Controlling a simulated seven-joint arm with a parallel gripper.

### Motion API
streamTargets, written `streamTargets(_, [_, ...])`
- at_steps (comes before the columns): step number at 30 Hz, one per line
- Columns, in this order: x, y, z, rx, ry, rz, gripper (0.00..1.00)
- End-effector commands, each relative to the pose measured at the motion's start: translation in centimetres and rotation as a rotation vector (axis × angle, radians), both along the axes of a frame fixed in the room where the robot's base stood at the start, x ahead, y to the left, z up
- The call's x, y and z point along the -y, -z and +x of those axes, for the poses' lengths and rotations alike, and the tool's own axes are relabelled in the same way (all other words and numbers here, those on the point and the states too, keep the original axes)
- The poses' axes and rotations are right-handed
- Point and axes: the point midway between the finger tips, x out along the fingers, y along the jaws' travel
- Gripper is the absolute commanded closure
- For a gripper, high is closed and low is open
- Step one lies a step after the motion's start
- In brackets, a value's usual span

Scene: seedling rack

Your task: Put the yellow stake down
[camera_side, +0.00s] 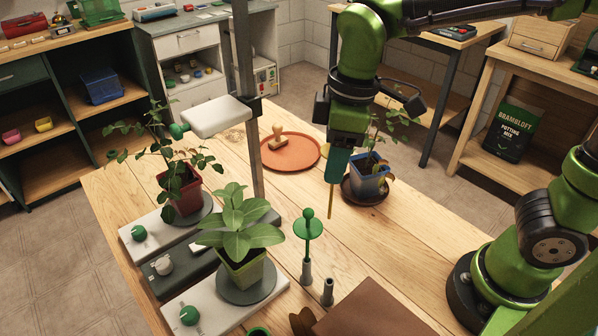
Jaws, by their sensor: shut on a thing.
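My gripper (336,178) is shut on the yellow stake (331,202), which hangs nearly upright below the teal fingers. The upper part of the stake is hidden by the fingers. Its lower end shows over the middle of the wooden table, left of the blue pot (368,184); I cannot tell whether it touches the table. A grey upright holder (327,291) with nothing visible in it stands nearer the front. Beside it, another grey holder (306,272) carries a green stake with a disc (307,229).
An orange round tray (297,164) with a wooden stamp (278,139) lies behind. Potted plants on scale-like units (160,222) and a metal post (253,150) stand left. A brown slab (372,312) lies in front. Bare table lies right of the green stake.

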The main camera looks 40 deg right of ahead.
Motion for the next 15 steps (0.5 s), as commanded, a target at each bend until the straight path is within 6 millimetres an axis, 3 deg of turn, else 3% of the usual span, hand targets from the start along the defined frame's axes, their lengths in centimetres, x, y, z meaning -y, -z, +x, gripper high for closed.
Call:
streamTargets(1, [-1.7, 0.3, -2.1, 0.0, -0.09, 0.001, 0.79])
streamTargets(6, [-4.7, 1.1, -7.2, 0.002, -0.296, -0.001, 0.78])
streamTargets(11, [-5.6, 1.8, -9.5, 0.003, -0.391, -0.003, 0.78])
streamTargets(15, [-5.7, 3.8, -10.1, -0.001, -0.411, -0.006, 0.78])
